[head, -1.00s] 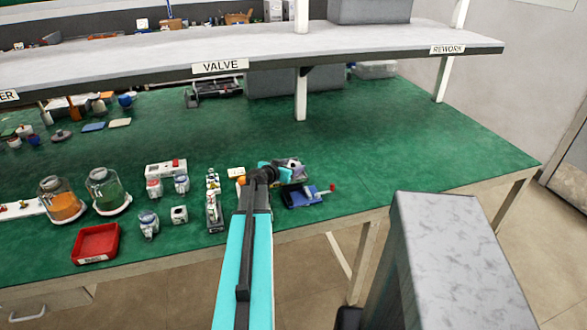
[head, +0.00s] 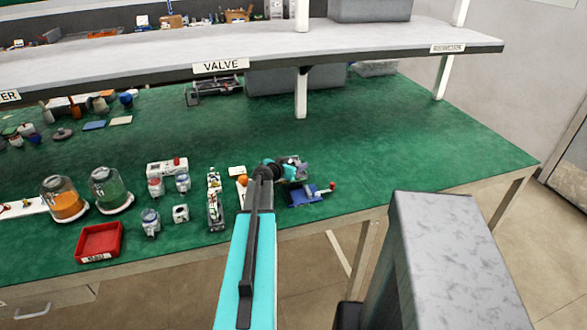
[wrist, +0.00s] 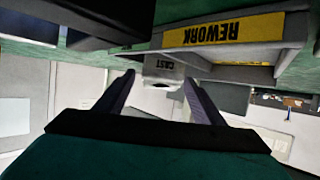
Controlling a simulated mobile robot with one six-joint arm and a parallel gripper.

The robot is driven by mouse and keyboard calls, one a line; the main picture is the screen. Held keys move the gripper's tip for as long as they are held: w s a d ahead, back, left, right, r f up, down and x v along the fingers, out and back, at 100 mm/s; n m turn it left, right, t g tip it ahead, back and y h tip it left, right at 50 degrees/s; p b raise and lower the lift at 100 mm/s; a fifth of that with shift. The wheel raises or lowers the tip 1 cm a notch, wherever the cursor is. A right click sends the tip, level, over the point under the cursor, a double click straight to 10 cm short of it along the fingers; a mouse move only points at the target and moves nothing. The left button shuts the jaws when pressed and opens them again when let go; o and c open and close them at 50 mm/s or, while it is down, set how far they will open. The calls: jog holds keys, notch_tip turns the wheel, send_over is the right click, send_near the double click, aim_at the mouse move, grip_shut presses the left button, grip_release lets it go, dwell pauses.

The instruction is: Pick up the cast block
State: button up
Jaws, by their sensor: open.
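In the wrist view, the cast block (wrist: 163,70) is a pale grey block with the word CAST upside down on it and a dark opening below the word. My gripper (wrist: 158,84) is open, with one dark finger at each side of the block in the picture. The block shows between and beyond the fingertips; I cannot tell whether they touch it. In the head view, my teal and black arm reaches over the bench and hides what lies beneath it; I cannot make out the cast block there with certainty.
A tray with a yellow REWORK label (wrist: 222,32) is close beside the block in the wrist view. In the head view, a red tray (head: 98,240), glass jars (head: 110,188) and a blue item (head: 303,195) stand on the green bench (head: 400,140). The shelf (head: 370,38) overhangs its back.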

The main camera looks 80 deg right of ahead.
jog(key=shift+c, duration=0.3)
jog(key=c, duration=1.4)
jog(key=shift+r, duration=0.15)
